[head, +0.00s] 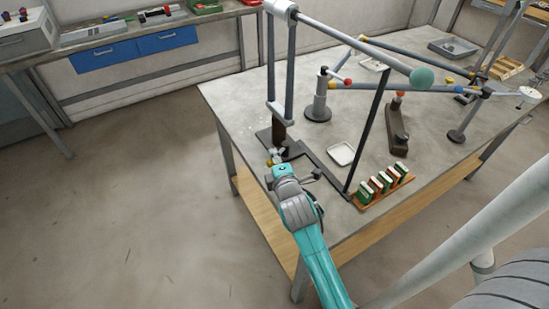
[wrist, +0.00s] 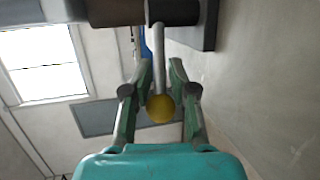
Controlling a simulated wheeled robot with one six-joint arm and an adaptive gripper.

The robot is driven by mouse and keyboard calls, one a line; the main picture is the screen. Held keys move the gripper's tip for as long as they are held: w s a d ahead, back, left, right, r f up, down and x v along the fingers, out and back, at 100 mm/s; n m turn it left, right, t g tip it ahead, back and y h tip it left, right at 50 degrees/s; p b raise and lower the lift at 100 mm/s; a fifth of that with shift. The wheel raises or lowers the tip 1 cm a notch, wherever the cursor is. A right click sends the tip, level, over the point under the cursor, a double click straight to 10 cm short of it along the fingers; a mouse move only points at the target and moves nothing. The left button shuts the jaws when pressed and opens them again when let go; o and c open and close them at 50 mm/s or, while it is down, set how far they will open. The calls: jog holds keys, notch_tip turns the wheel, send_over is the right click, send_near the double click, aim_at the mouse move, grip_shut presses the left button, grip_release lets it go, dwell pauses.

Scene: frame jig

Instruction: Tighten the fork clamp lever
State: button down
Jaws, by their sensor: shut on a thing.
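The fork clamp lever (wrist: 158,45) is a thin grey rod with a yellow ball knob (wrist: 161,109) in the wrist view. It runs from a dark round clamp body (wrist: 172,11) at the top of that view. My gripper (wrist: 162,66) has one finger on each side of the rod, and the knob lies between the fingers, nearer the palm. It is shut on the lever. In the head view my gripper (head: 274,158) is at the table's left front edge, beside the foot of the jig's dark post (head: 279,132). My wrist hides most of the lever there.
The grey table (head: 236,96) holds the jig with its tubes (head: 349,45). A thin dark post (head: 368,130) stands right of my arm, near a rack of green blocks (head: 381,184). A white tray (head: 342,154) lies between. The floor to the left is clear.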

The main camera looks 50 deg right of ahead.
jog(key=c, duration=1.2)
grip_release()
jog(key=shift+a, duration=0.2)
jog(key=shift+s, duration=0.1)
jog(key=v, duration=1.1)
jog(key=shift+s+a, duration=0.2)
jog(key=shift+s, duration=0.15)
